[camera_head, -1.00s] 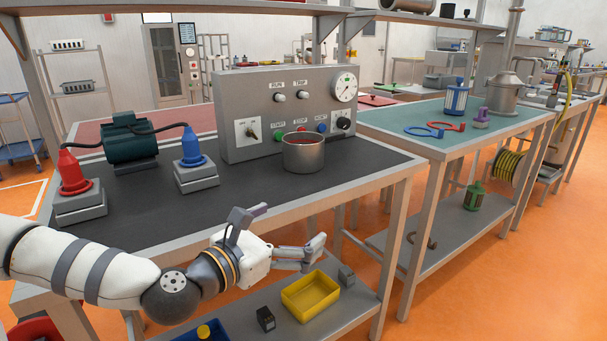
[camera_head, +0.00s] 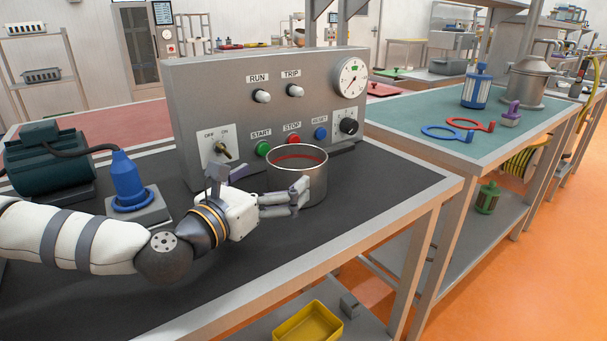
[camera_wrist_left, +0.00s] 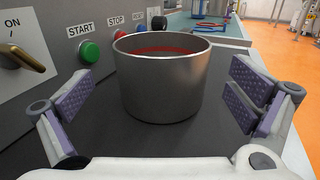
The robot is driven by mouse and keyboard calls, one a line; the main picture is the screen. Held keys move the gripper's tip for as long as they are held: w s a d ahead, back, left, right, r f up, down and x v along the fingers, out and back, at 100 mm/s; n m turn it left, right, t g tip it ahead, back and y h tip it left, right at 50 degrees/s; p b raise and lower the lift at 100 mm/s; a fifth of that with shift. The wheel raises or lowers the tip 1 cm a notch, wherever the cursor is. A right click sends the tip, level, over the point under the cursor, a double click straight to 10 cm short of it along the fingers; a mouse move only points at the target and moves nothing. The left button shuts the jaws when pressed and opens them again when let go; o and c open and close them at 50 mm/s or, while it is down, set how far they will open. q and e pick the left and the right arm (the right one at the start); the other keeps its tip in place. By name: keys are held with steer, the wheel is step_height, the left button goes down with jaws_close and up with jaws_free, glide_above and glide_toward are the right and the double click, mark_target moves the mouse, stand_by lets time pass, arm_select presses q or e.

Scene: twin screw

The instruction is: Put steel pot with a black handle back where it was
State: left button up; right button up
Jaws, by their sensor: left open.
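A steel pot (camera_head: 312,178) with a reddish inside stands upright on the black mat of the workbench, in front of the control panel. My left gripper (camera_head: 262,192) is at the pot's near left side in the head view. In the left wrist view the pot (camera_wrist_left: 163,85) sits between and beyond the two spread, padded fingers (camera_wrist_left: 160,108), with gaps on both sides. The gripper is open and empty. My right gripper is not in view.
The grey control panel (camera_head: 215,105) with buttons and a switch (camera_head: 222,151) rises close behind the pot. A blue plug on a base (camera_head: 128,185) and a green motor (camera_head: 45,165) are to the left. The mat right of the pot (camera_head: 375,190) is clear.

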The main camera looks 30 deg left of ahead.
mark_target(311, 155)
arm_select(q)
steer(key=w+b, duration=0.1)
steer(key=w, duration=0.4)
steer(key=w+f+b, duration=0.1)
steer(key=w, duration=0.2)
steer(key=shift+w+d+f+b, duration=0.1)
steer(key=shift+w+d+b, duration=0.1)
steer(key=shift+w+b, duration=0.1)
steer(key=shift+r, duration=0.25)
steer(key=c, duration=1.2)
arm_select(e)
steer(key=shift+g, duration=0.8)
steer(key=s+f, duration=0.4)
